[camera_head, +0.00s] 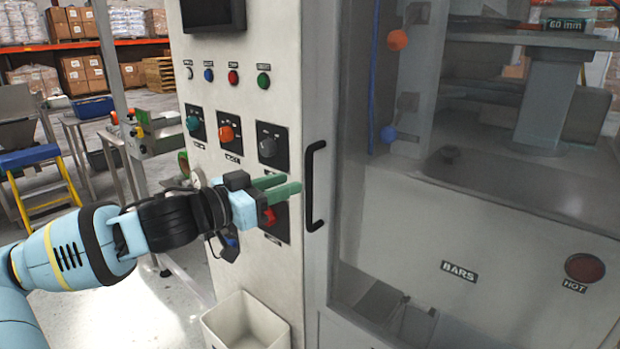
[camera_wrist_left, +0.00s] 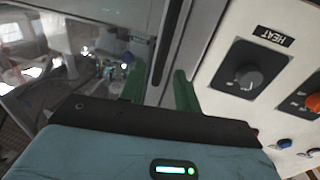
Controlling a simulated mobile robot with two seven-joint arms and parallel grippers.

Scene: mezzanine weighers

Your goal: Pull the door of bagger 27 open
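The door of the bagger (camera_head: 348,150) is a large clear panel in a grey frame and looks closed. Its black vertical bar handle (camera_head: 312,185) is on the frame's left edge. My left gripper (camera_head: 292,185) has green fingers and points right at the handle, just left of it. In the left wrist view the open fingers (camera_wrist_left: 160,90) stand apart, with the dark handle (camera_wrist_left: 167,45) ahead, roughly in line with the gap. I see no contact with the handle. My right gripper is in neither view.
A white control panel (camera_head: 240,90) with knobs, buttons and a screen is left of the door, close behind my left gripper. A white bin (camera_head: 245,325) is below. A blue and yellow step stool (camera_head: 35,165) stands at the far left.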

